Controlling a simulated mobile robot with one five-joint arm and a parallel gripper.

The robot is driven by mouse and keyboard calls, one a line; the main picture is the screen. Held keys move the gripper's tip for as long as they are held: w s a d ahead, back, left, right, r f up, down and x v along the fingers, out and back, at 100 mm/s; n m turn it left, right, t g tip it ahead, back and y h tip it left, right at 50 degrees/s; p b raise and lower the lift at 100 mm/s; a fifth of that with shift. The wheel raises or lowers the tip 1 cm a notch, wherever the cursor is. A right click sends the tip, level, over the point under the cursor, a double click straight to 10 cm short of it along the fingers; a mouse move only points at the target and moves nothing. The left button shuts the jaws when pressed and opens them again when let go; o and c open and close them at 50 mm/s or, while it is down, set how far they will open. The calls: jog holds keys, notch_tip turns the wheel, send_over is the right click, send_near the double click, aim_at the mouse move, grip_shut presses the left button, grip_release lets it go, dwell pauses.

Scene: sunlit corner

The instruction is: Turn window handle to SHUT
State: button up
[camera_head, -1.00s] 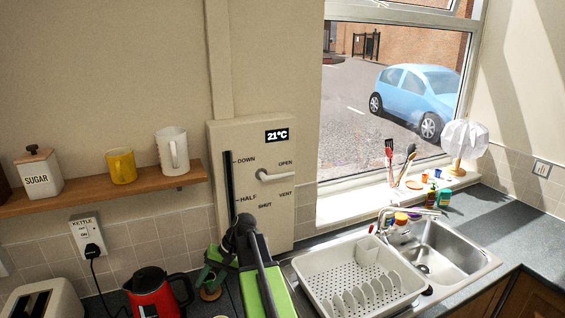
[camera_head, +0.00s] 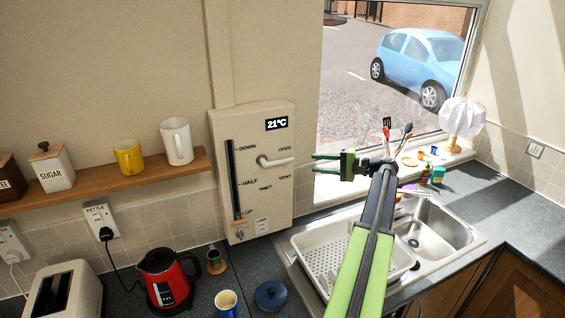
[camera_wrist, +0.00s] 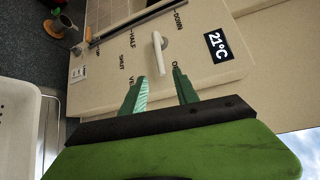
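The window handle (camera_head: 276,161) is a white lever on a beige wall panel (camera_head: 232,135) marked OPEN, VENT and SHUT. It points right, between the OPEN and VENT labels. My gripper (camera_head: 314,163) is open and empty just right of the handle's free end, its fingers pointing left at it. In the wrist view, the handle (camera_wrist: 158,52) points towards the gap between my open fingertips (camera_wrist: 158,73). The fingers look apart from the handle.
The panel also has a vertical slider slot (camera_head: 231,170) and a 21°C display (camera_head: 277,123). Below are a red kettle (camera_head: 166,280), a cup (camera_head: 227,303) and a white dish rack (camera_head: 318,267). Utensils (camera_head: 387,130) and a lamp (camera_head: 462,117) stand by the window.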

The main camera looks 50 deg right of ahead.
aim_at(287, 161)
jog(key=b+x, duration=0.1)
jog(key=x, duration=1.3)
jog(key=shift+w+a+r+b, duration=0.1)
jog(key=shift+w+b, duration=0.1)
jog(key=shift+b, duration=0.1)
jog(key=shift+c, duration=0.5)
grip_shut()
